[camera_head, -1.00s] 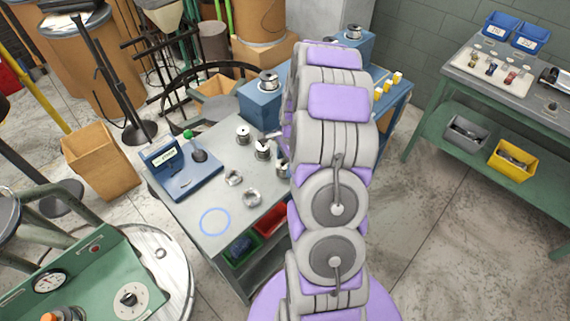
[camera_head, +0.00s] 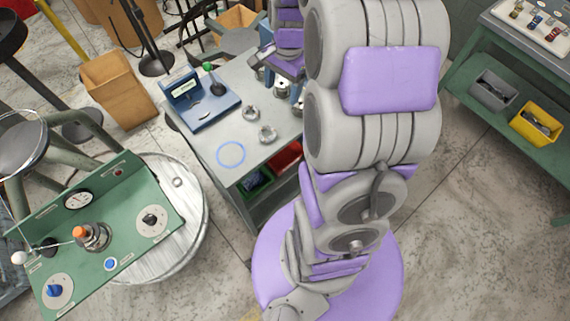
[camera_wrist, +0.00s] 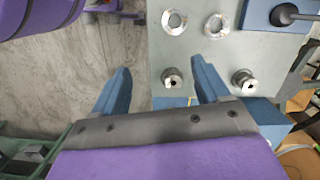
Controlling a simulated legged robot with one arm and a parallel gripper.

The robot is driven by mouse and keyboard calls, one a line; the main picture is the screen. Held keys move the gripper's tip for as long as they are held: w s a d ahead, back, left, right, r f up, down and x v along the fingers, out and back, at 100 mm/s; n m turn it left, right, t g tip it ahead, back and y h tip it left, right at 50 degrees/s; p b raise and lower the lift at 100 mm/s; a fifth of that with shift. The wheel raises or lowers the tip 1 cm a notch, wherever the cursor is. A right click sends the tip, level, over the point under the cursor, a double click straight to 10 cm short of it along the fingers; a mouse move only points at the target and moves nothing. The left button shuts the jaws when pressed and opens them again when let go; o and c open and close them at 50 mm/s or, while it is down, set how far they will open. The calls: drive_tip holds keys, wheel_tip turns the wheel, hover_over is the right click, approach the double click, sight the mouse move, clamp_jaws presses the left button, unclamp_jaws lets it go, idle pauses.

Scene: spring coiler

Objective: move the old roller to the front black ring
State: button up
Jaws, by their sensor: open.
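Two silver rollers stand on the grey bench, the left one (camera_wrist: 173,84) and the right one (camera_wrist: 243,80) in the wrist view. In the head view one silver roller (camera_head: 281,88) shows beside my arm. I cannot tell which is the old roller. My gripper (camera_wrist: 160,66) is open, with blue fingers spread wide. The left roller appears between the fingers in the picture, untouched; its depth relative to them is unclear. A blue ring (camera_head: 231,155) is marked on the bench's front corner. No black ring is distinguishable. My arm hides the bench's right part.
Two flat metal rings, one (camera_head: 250,113) and another (camera_head: 268,134), lie on the bench. A blue device with a green-topped lever (camera_head: 203,103) stands behind them. A green control panel (camera_head: 125,205) with dials is at lower left. Another bench with a yellow bin (camera_head: 537,123) is right.

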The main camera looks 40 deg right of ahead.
drive_tip(key=s+a+r+n, duration=0.5)
drive_tip(key=s+a+n, duration=0.2)
drive_tip(key=s+a, duration=0.3)
drive_tip(key=s+a+n, duration=0.3)
drive_tip(key=s+n, duration=0.1)
drive_tip(key=s, duration=0.2)
drive_tip(key=s+a+r+n+g+h, duration=0.1)
drive_tip(key=s+a+n, duration=0.2)
drive_tip(key=s, duration=0.3)
drive_tip(key=shift+s+a+r+n+h, duration=0.2)
drive_tip(key=shift+s+r+n+h, duration=0.1)
drive_tip(key=shift+s+n, duration=0.15)
drive_tip(key=shift+w+d, duration=0.1)
